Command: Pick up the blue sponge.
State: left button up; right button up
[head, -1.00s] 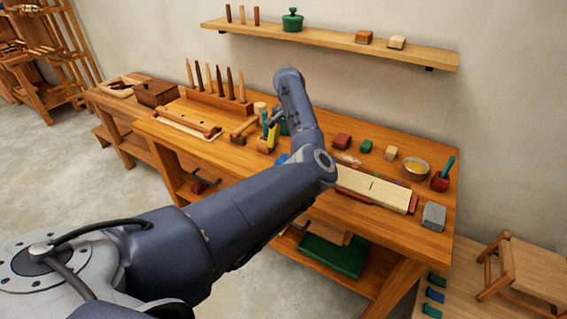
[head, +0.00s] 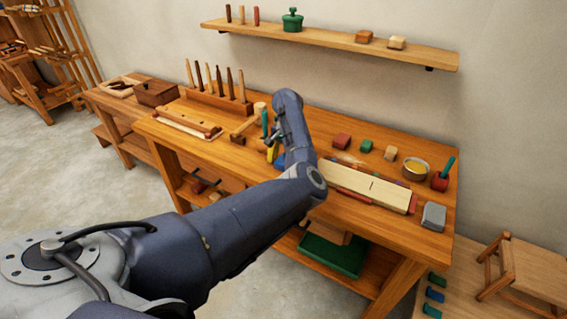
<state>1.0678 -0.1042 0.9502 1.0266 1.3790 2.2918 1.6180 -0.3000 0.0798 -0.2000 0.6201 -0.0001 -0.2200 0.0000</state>
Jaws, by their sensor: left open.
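My left arm reaches over the workbench (head: 240,150), and its open left gripper (head: 273,141) is small, near the mallet and a yellow-handled tool (head: 271,154). A small blue patch (head: 282,160), which may be the blue sponge, shows on the bench just below the gripper. My arm covers most of it, so its shape and its gap to the fingers cannot be told. A blue block (head: 435,295) also lies on the low surface at the lower right. My right gripper is out of view.
A rack of upright tools (head: 217,100) stands behind the gripper. Pale boards (head: 370,187), a grey block (head: 433,216), small coloured blocks (head: 341,141) and a bowl (head: 415,168) occupy the bench's right side. A wall shelf (head: 330,38) hangs above.

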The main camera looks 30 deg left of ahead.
pick_arm(q)
jog(key=shift+c, duration=0.4)
jog(key=c, duration=1)
jog(key=shift+o, duration=0.2)
jog(key=shift+r, duration=0.15)
notch_tip(320, 180, up, 20)
jog(key=shift+f, duration=0.1)
jog(key=shift+o, duration=1.2)
jog(key=c, duration=0.4)
jog(key=shift+c, duration=0.2)
